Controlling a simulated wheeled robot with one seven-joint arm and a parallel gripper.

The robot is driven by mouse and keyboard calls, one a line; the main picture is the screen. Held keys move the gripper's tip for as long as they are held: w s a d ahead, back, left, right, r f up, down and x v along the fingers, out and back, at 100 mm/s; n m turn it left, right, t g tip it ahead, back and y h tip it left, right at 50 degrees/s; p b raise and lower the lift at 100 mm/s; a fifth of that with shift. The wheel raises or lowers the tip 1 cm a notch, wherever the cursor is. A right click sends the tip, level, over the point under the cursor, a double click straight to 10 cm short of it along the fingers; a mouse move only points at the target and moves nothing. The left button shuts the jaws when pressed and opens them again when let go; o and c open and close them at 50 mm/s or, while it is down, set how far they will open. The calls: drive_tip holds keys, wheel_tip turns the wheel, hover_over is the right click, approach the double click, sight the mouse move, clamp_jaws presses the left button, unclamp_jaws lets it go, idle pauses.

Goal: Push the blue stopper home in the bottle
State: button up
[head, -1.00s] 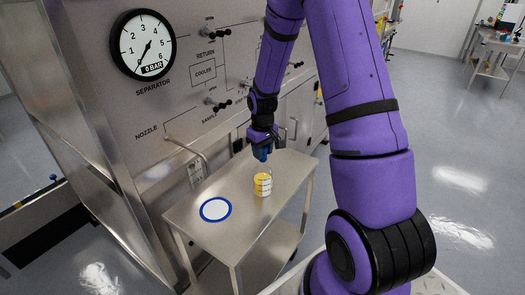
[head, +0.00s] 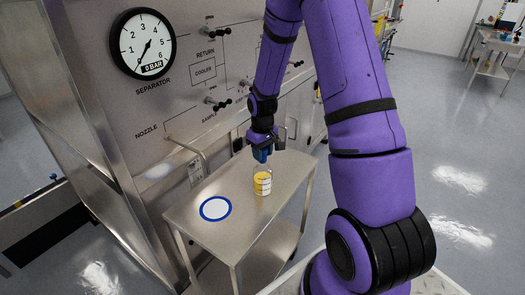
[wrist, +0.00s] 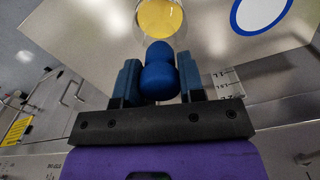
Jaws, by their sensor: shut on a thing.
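The bottle (head: 262,184) is clear glass with yellow contents and stands upright on the steel table. Its yellow contents (wrist: 160,17) also show at the top of the wrist view. My gripper (head: 263,153) is directly above the bottle, pointing down. In the wrist view, my gripper (wrist: 158,68) is shut on the rounded blue stopper (wrist: 158,82), one finger on each side. The stopper's far end points at the bottle's mouth. I cannot tell how far it sits in the neck, as the stopper and fingers hide the mouth.
A blue-ringed white disc (head: 215,209) lies on the steel table (head: 240,232), left of the bottle. A thin nozzle pipe (head: 187,146) juts from the panel behind. The gauge (head: 143,44) reads near zero. The table's front is clear.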

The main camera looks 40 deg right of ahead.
drive_tip(key=shift+f, duration=1.15)
drive_tip(key=o, duration=1)
wheel_tip(320, 180, up, 11)
drive_tip(key=shift+f, duration=0.1)
drive_tip(key=s+a+r+t, duration=0.2)
drive_tip(key=s+a+r, duration=0.3)
drive_tip(key=s+r, duration=0.5)
drive_tip(key=s+a+r+t, duration=0.2)
drive_tip(key=s+a+r, duration=0.45)
drive_tip(key=r, duration=0.65)
drive_tip(key=s+a+r+m+t, duration=0.1)
drive_tip(key=s+r, duration=0.1)
drive_tip(key=s, duration=0.8)
drive_tip(key=shift+a, duration=0.3)
